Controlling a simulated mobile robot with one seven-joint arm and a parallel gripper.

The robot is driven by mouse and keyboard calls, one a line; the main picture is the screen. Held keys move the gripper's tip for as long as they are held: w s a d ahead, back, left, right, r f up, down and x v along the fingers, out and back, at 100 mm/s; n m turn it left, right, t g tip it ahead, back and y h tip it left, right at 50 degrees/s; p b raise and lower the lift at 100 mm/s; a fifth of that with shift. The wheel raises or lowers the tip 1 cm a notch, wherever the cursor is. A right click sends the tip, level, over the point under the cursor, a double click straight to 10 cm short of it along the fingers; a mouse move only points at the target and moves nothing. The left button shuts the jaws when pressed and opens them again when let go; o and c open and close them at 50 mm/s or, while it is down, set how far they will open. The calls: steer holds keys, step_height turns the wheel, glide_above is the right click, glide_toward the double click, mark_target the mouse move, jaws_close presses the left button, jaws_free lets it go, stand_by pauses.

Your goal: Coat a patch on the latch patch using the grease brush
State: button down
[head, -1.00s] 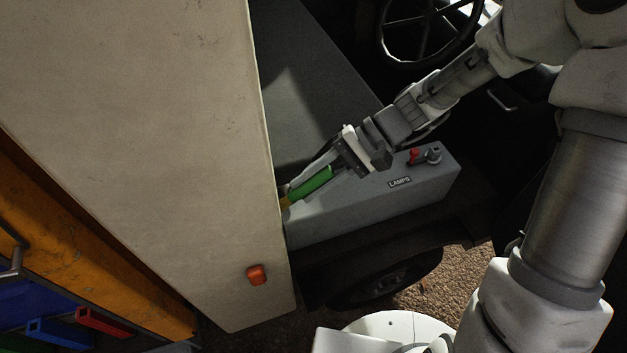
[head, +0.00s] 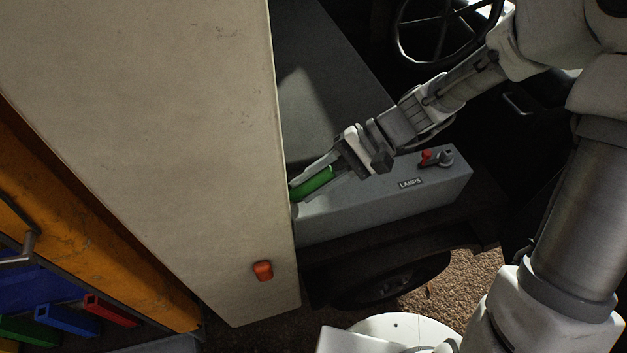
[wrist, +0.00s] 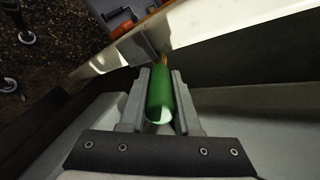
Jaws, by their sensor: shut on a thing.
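My gripper (head: 312,182) is shut on the green handle of the grease brush (head: 316,180), beside the edge of a large cream panel (head: 150,120). In the wrist view the green handle (wrist: 160,97) lies between the two fingers, pointing away from me. A small part of the yellowish tip shows beyond it, near the panel's pale edge. In the head view the brush's far end is hidden behind the panel. I cannot make out the latch patch in either view.
A grey box labelled LAMPS (head: 390,195) with a red switch lies under my forearm. A steering wheel (head: 447,30) is behind. An orange lamp (head: 263,271) sits on the panel.

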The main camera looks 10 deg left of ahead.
stand_by(0.3)
steer(key=s+d, duration=0.3)
steer(key=s, duration=0.3)
steer(key=shift+d, duration=0.35)
steer(key=shift+w+a+f+b, duration=0.25)
steer(key=shift+w+a, duration=0.35)
steer(key=shift+w, duration=0.4)
steer(key=shift+w+a+f+b, duration=0.2)
steer(key=shift+w+a, duration=0.4)
steer(key=shift+w, duration=0.4)
steer(key=shift+w+a+f+b, duration=0.2)
steer(key=shift+w+a, duration=0.4)
steer(key=shift+w, duration=0.4)
steer(key=s+d+f+b, duration=0.1)
steer(key=s+d, duration=0.2)
steer(key=s, duration=0.3)
steer(key=shift+d+f, duration=0.15)
steer(key=shift+f, duration=0.05)
steer(key=shift+s, duration=0.1)
